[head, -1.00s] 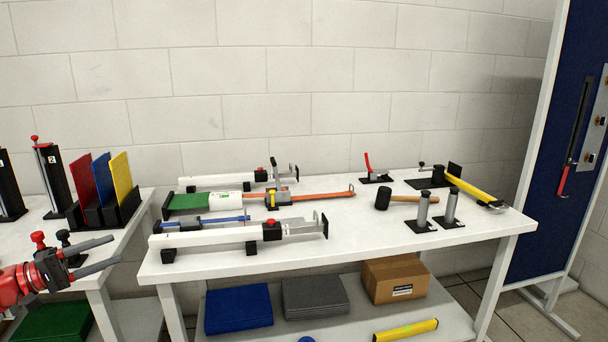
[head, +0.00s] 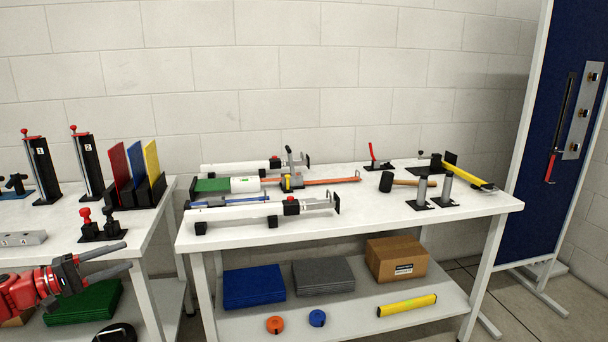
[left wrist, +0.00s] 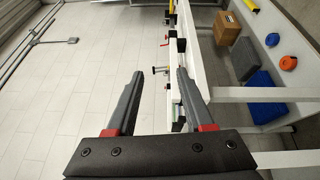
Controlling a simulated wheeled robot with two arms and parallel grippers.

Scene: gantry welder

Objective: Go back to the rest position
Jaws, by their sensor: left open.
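My left gripper (head: 126,260) is open and empty at the lower left of the head view, in front of the left white table. Its two grey fingers point right and are apart. In the left wrist view the gripper (left wrist: 160,90) also shows open, with pale floor and part of a white table's edge between and beyond the fingers. My right gripper is not in view.
The left table (head: 150,222) holds red, blue and yellow panels and black stands. The right table (head: 400,222) holds clamps, a mallet (head: 400,182) and grey cylinders. Its lower shelf (head: 345,315) holds a cardboard box (head: 396,260) and mats. A gap separates the tables.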

